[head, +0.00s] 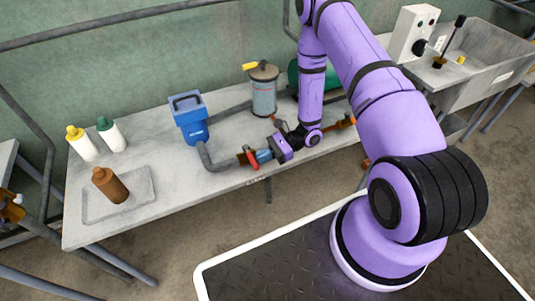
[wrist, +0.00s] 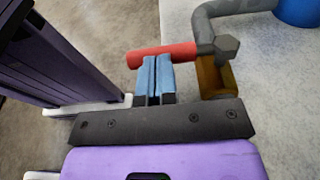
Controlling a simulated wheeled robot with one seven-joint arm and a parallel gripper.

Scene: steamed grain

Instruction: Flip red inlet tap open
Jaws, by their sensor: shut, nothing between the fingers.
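The red tap handle (wrist: 178,50) shows as a short red bar in the wrist view, just beyond my fingertips. It joins a brass-coloured valve body (wrist: 214,80) on its right, below a grey pipe with a hex end (wrist: 222,44). In the head view the red handle (head: 252,157) hangs at the bench's front edge, at the end of the grey pipe (head: 214,161). My gripper (wrist: 156,62) has its blue fingers shut together with nothing between them. The fingertips overlap the handle's near edge in view; I cannot tell whether they touch. My gripper (head: 265,156) is right of the handle in the head view.
A blue container (head: 189,118) and a metal canister with a yellow lever (head: 264,90) stand behind on the bench (head: 160,190). Bottles and a tray (head: 85,211) are at the left. A sink (head: 482,70) is at the right. The floor in front is clear.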

